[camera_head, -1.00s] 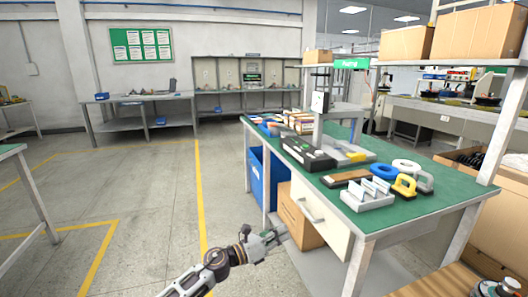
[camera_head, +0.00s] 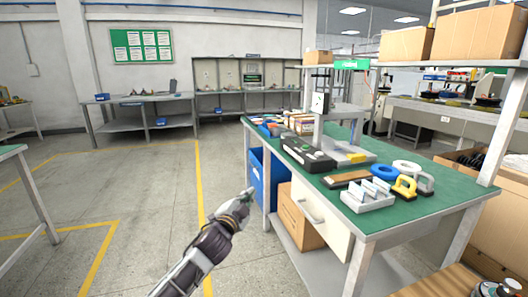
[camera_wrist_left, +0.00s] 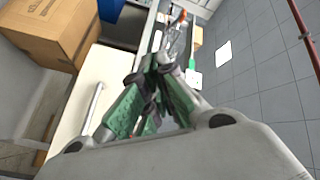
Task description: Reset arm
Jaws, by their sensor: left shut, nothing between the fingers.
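My left gripper (camera_head: 247,196) is in front of the left end of the green-topped workbench (camera_head: 437,218), low, beside the blue bin under it. In the left wrist view its green fingers (camera_wrist_left: 158,68) are together with nothing between them. The left arm comes up from the bottom of the head view.
The bench carries a black case (camera_head: 308,153), a grey holder (camera_head: 368,196) and blue (camera_head: 384,171) and white rings. Below it are a blue bin (camera_head: 272,180) and a cardboard box (camera_head: 300,216). The floor (camera_head: 150,200) at left is clear.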

